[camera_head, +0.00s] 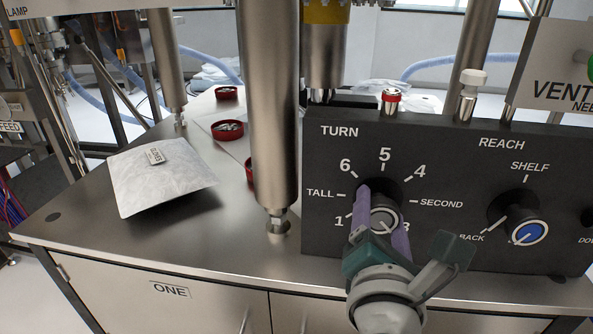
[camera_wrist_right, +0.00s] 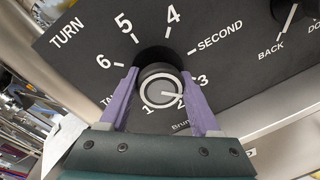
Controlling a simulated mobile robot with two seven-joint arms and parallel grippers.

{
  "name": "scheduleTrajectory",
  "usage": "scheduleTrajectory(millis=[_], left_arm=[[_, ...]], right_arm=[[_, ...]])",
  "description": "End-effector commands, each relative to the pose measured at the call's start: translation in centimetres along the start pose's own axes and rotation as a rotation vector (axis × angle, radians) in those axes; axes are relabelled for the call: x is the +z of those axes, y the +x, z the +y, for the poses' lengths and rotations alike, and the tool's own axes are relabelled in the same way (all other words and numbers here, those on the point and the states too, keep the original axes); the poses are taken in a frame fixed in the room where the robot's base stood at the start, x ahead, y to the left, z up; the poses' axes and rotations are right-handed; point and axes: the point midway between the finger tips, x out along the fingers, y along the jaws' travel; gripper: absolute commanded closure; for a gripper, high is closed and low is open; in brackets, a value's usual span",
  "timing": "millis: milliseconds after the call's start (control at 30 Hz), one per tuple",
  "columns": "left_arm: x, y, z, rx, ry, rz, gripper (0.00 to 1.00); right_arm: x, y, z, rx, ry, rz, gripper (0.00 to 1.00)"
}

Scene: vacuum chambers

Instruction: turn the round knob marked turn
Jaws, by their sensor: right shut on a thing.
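The round knob (camera_head: 384,220) marked TURN sits on a black panel (camera_head: 330,240), with numbers and the words TALL and SECOND around it. My right gripper (camera_head: 381,222) is shut on the knob from the front, one purple finger on each side. In the right wrist view the knob (camera_wrist_right: 161,91) shows between the two purple fingers (camera_wrist_right: 160,100). Its white pointer line points toward the 2 and 3 side of the dial in that view. The gripper hides part of the dial's lower marks in the head view. My left gripper is not in view.
A second knob (camera_head: 529,232) with a blue cap, marked REACH, is to the right on the same panel. A thick metal post (camera_head: 275,110) stands left of the panel. A silvery packet (camera_head: 160,178) and red-rimmed dishes (camera_head: 227,130) lie on the metal tabletop.

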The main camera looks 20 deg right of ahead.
Motion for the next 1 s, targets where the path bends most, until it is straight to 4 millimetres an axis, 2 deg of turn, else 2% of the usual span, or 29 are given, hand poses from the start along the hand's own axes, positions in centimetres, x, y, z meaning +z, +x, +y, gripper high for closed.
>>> scheduleTrajectory(millis=[367,400,633,867,1000], left_arm=[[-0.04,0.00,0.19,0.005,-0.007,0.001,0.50],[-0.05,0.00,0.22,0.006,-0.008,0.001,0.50],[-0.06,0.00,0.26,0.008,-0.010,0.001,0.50],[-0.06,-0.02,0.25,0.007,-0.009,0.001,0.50],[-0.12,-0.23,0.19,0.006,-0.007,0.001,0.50]], right_arm=[[-0.09,-0.02,-0.10,-0.002,-0.003,0.002,0.92],[-0.09,-0.02,-0.10,-0.002,-0.003,0.002,0.34],[-0.05,-0.02,-0.06,-0.002,-0.003,0.001,0.08],[-0.03,-0.03,-0.03,-0.001,-0.002,0.001,0.07],[-0.03,-0.89,-0.05,-0.002,-0.003,0.002,0.07]])
